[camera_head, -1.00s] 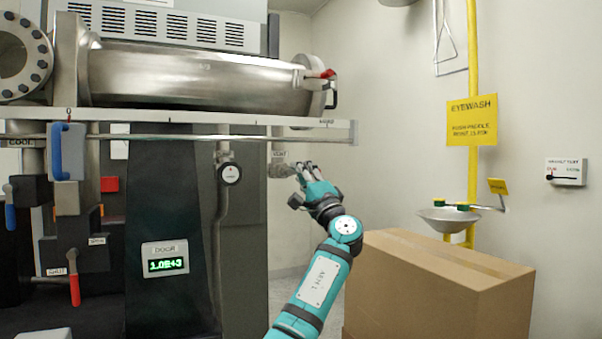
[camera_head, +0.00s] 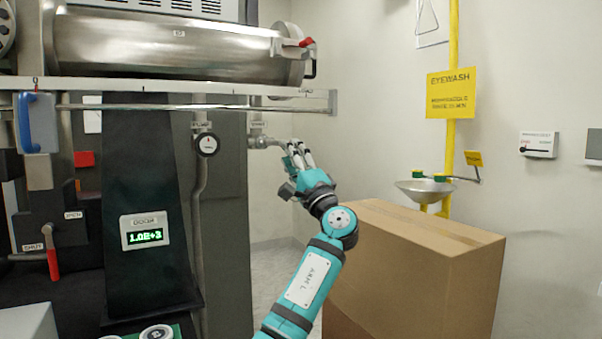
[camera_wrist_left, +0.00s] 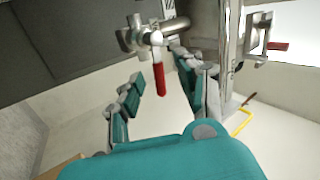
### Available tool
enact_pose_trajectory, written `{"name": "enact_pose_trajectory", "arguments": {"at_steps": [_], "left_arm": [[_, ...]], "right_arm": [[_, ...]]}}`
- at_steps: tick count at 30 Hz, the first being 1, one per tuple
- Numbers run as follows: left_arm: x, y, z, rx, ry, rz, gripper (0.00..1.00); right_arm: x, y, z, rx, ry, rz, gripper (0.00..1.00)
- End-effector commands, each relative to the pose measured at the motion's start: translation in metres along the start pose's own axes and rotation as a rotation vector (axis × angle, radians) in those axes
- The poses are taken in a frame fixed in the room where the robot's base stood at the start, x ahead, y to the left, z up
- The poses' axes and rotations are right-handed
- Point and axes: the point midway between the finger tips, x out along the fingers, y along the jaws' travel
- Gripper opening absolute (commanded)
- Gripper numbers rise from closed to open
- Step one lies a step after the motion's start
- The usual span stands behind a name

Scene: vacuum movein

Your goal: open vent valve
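The vent valve (camera_head: 262,141) is a grey metal fitting under the rail at the right side of the vacuum machine, with a label above it. In the left wrist view its metal body (camera_wrist_left: 143,35) is at the top, with a red lever handle (camera_wrist_left: 160,79) hanging from it. My left gripper (camera_head: 297,152) is just right of the valve in the head view. In the wrist view its fingers (camera_wrist_left: 158,72) are spread, with the red handle between them in the picture. Contact cannot be told. The handle is hidden in the head view. My right gripper is not in view.
The steel chamber (camera_head: 165,45) and long rail (camera_head: 190,106) lie above and left of the gripper. A cardboard box (camera_head: 410,270) stands right of my left arm. Behind it are the eyewash bowl (camera_head: 425,190) and yellow pole (camera_head: 451,150). A gauge (camera_head: 207,144) is left of the valve.

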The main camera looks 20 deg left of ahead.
Motion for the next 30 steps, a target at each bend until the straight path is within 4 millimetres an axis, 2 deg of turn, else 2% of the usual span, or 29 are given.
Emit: {"name": "enact_pose_trajectory", "arguments": {"at_steps": [3, 9, 14, 21, 26, 30], "left_arm": [[-0.027, 0.001, -0.001, -0.002, 0.002, 0.002, 0.37], [-0.056, 0.001, 0.0, -0.001, 0.0, 0.001, 0.37], [-0.064, 0.0, 0.0, 0.0, 0.0, 0.001, 0.37], [-0.065, 0.001, 0.0, 0.0, -0.001, 0.001, 0.37], [-0.061, -0.001, -0.001, 0.001, 0.017, 0.001, 0.18], [-0.05, -0.003, -0.005, 0.006, 0.098, -0.006, 0.0]], "right_arm": [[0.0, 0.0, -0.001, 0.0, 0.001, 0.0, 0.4], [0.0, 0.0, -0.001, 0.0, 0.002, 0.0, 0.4], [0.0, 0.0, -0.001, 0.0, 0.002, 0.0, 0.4], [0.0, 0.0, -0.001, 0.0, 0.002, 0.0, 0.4], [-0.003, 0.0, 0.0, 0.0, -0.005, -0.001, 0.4], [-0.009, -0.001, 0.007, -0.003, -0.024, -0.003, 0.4]]}}
